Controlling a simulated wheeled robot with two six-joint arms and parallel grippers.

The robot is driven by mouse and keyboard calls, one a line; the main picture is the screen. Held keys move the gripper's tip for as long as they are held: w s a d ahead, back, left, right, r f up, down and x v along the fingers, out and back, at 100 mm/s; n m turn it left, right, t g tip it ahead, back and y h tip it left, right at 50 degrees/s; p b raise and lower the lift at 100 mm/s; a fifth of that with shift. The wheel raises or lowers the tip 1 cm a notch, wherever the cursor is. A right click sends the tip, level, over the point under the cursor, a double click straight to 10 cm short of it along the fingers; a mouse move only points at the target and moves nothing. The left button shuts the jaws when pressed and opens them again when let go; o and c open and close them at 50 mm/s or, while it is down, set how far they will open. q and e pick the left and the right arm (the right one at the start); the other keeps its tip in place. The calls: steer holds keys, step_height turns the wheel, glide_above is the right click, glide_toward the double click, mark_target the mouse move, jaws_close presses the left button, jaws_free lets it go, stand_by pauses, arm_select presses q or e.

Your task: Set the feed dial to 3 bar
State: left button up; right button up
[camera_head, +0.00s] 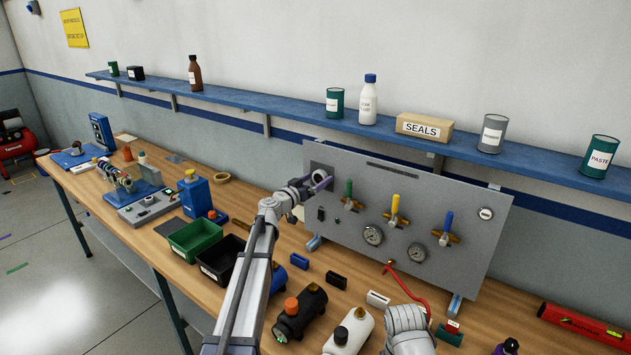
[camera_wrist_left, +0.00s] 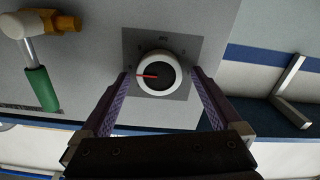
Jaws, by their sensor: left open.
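The feed dial (camera_wrist_left: 155,73) shows in the left wrist view as a round knob with a white rim, a dark face and a red pointer. The pointer lies nearly level, its outer end to the left in that view. The dial sits on a grey square plate on the panel (camera_head: 440,205). My left gripper (camera_head: 318,184) is open, with its purple fingers on either side of the dial. I cannot tell whether they touch it. In the head view the gripper hides much of the dial. My right gripper is out of view.
Green-, yellow- and blue-handled valves (camera_head: 395,207) and two gauges (camera_head: 373,235) are to the dial's right on the panel. A blue shelf (camera_head: 270,121) with bottles and cans runs above. Bins (camera_head: 195,236) and cylinders (camera_head: 301,310) crowd the wooden bench below.

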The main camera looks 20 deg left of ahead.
arm_select(q)
steer(key=c, duration=1.4)
steer(key=shift+n, duration=0.3)
steer(key=n, duration=0.3)
steer(key=shift+n, duration=0.4)
steer(key=n, duration=0.4)
steer(key=shift+a, duration=0.1)
steer(key=n, duration=0.5)
steer(key=shift+f, duration=0.15)
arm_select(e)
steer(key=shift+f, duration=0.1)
arm_select(q)
steer(key=shift+n, duration=2.2)
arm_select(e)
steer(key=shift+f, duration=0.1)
